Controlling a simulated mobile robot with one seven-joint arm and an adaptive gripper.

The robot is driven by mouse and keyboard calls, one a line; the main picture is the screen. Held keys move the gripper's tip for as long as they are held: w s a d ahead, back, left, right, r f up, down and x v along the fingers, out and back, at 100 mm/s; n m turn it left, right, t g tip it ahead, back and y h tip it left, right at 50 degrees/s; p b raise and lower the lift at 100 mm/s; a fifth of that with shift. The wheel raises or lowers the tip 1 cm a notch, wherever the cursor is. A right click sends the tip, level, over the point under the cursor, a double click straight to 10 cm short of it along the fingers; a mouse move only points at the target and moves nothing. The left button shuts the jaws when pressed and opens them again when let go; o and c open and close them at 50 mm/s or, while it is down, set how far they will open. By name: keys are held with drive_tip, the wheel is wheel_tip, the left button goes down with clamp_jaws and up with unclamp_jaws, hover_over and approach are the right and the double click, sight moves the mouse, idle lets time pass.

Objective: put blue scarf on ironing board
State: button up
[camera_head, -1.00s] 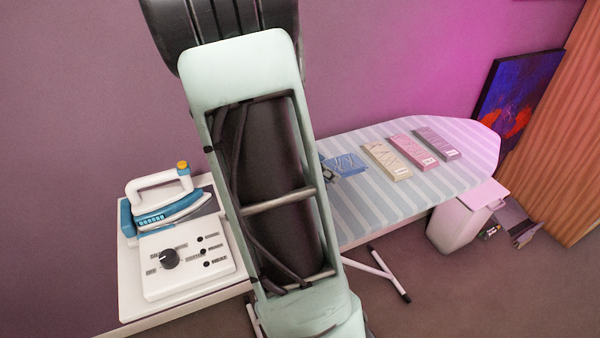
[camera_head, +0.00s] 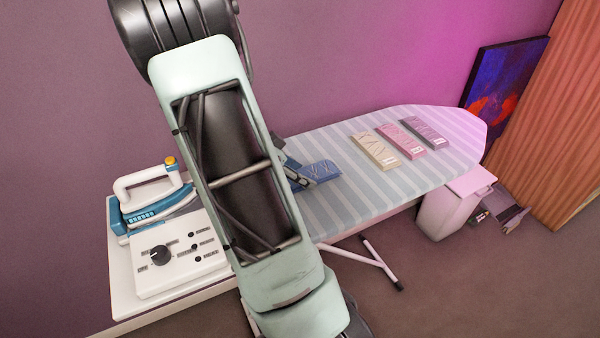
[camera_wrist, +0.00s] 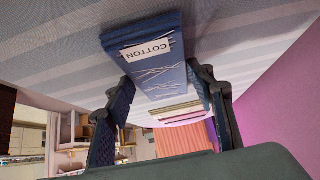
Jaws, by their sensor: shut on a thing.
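The blue scarf (camera_head: 321,172) is a flat folded bundle with a COTTON label, over the near left part of the striped ironing board (camera_head: 425,170). In the wrist view the scarf (camera_wrist: 155,50) lies between the two fingertips. My gripper (camera_head: 298,175) is shut on it, and the fingers (camera_wrist: 160,82) also show in the wrist view. The scarf is at or just above the board; I cannot tell whether it touches. My arm hides the board's left end and part of the gripper in the head view.
Beige (camera_head: 374,151), pink (camera_head: 401,141) and grey-mauve (camera_head: 425,133) folded bundles lie in a row on the board, right of the scarf. A blue-white iron (camera_head: 150,200) stands on a white unit at left. A white bin (camera_head: 450,208) stands at right. The board's near strip is bare.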

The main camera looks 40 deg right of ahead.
drive_tip(key=shift+f, duration=0.2)
drive_tip(key=o, duration=1.2)
drive_tip(key=shift+r, duration=0.1)
drive_tip(key=shift+o, duration=0.2)
drive_tip(key=shift+r, duration=0.2)
drive_tip(key=v, duration=1.2)
